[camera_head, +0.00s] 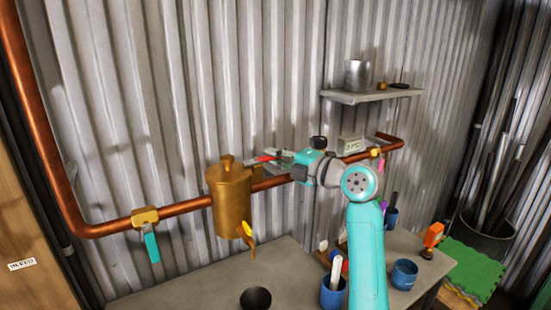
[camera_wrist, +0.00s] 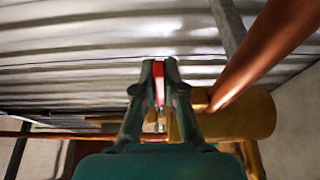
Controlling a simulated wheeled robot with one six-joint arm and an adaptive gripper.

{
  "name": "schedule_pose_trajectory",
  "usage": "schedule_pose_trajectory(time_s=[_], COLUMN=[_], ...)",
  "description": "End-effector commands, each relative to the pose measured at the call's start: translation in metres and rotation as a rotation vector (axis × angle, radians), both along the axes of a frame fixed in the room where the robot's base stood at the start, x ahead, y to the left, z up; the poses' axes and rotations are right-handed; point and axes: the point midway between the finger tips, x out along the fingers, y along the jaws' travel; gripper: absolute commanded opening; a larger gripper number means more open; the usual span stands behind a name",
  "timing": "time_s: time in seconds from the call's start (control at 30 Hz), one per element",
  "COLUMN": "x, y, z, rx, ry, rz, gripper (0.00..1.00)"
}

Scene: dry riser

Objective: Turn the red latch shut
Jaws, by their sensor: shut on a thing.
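The red latch (camera_head: 266,158) is a thin red lever beside the brass cylinder (camera_head: 229,200), which is mounted on the copper pipe. My gripper (camera_head: 268,160) is at the lever, just right of the cylinder's top and in front of the corrugated wall. In the wrist view the red latch (camera_wrist: 159,84) lies between the two fingertips of my gripper (camera_wrist: 159,75), and they are shut on it. The latch's pivot is mostly hidden by the fingers. The copper pipe (camera_wrist: 265,50) and the brass body (camera_wrist: 245,115) show to the right there.
A brass valve with a teal handle (camera_head: 152,246) sits on the pipe at left. A yellow tap (camera_head: 247,231) hangs under the cylinder. A grey bench (camera_head: 205,290) holds a dark cup (camera_head: 256,299) and blue cups (camera_head: 404,274). A shelf (camera_head: 370,96) is on the wall.

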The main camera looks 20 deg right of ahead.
Motion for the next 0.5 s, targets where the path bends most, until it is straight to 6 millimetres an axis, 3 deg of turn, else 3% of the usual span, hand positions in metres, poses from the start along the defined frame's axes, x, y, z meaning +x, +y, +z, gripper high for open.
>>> schedule_pose_trajectory(time_s=[0.4, 0.43, 0.5], x=[0.0012, 0.0012, 0.0012], y=[0.0007, 0.0005, 0.0005], z=[-0.0012, -0.0012, -0.0011], rx=[0.000, 0.000, 0.000], ry=[0.001, 0.001, 0.001], rz=[0.026, 0.026, 0.026], gripper=[0.00, 0.14, 0.32])
